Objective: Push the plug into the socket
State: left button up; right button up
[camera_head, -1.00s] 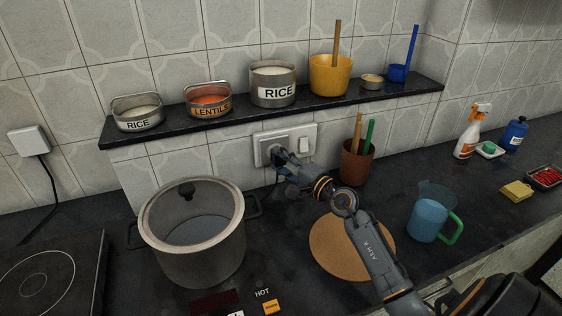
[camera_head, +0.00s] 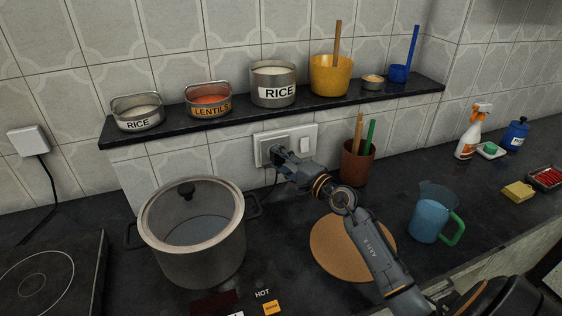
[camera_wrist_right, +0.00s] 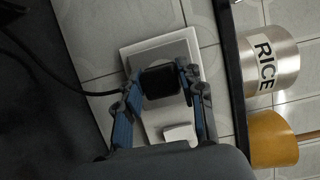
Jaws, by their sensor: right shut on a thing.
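The white socket plate (camera_head: 262,146) is on the tiled wall below the shelf. It also shows in the right wrist view (camera_wrist_right: 137,57), with a white switch (camera_wrist_right: 180,133) beside the socket. My right gripper (camera_head: 275,153) is at the plate, and its arm comes from the lower right. In the wrist view the fingers (camera_wrist_right: 160,82) are shut on a dark plug (camera_wrist_right: 158,88), one on each side. The plug is in front of the socket face, and the gripper hides it in the head view. I cannot tell how deep the plug sits. My left gripper is not in view.
A dark cord (camera_wrist_right: 50,75) runs from the plug's side. A lidded pot (camera_head: 195,240) stands left of my arm, and a brown utensil cup (camera_head: 357,165) stands close on its right. A shelf (camera_head: 225,115) with tins is above. A round board (camera_head: 335,258) lies under the arm.

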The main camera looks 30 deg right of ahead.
jog(key=shift+w, duration=0.1)
jog(key=o, duration=1.1)
jog(key=shift+o, duration=0.2)
jog(key=s+d, duration=0.2)
jog(key=s, duration=0.9)
jog(key=shift+s, duration=0.4)
